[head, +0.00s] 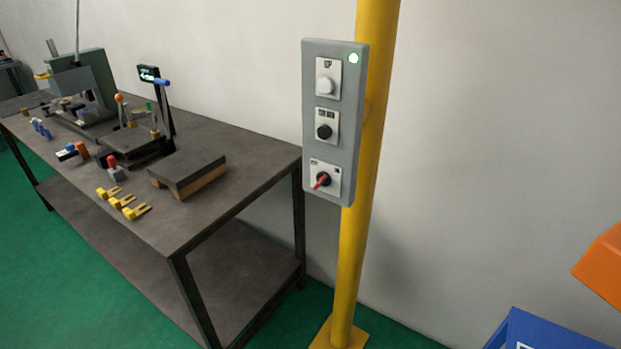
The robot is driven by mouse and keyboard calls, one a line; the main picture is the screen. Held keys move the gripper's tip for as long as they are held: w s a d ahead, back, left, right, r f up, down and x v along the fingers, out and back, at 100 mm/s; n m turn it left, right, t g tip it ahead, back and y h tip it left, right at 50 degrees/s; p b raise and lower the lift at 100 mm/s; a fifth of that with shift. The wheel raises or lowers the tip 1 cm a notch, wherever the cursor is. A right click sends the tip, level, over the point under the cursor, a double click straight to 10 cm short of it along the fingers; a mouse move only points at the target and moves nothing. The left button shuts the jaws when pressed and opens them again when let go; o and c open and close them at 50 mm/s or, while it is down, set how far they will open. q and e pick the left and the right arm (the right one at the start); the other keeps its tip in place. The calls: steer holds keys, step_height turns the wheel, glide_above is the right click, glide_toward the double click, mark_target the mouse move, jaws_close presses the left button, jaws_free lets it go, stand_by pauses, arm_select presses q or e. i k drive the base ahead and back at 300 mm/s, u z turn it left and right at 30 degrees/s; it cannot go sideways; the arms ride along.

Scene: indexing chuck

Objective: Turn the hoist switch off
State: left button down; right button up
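A grey hoist control box (311,120) is fixed to a yellow post in the middle of the head view. Its top plate carries a white push button (325,86), and its middle plate a black button (324,131). The bottom plate holds a rotary switch (322,180) with a red handle on a black base; the handle slants down to the left. The labels beside the switch are too small to read. A lamp (353,58) at the top right of the box is lit pale green. Neither of my grippers is in view.
The yellow post (352,270) stands on a floor plate near a pale wall. A dark workbench (225,175) with several tools and yellow pieces stands at the left. A blue box (545,335) and an orange object (604,265) are at the lower right. Green floor lies between.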

mark_target(323, 180)
steer(key=u, duration=2.15)
steer(key=i, duration=1.6)
steer(key=z, duration=3.25)
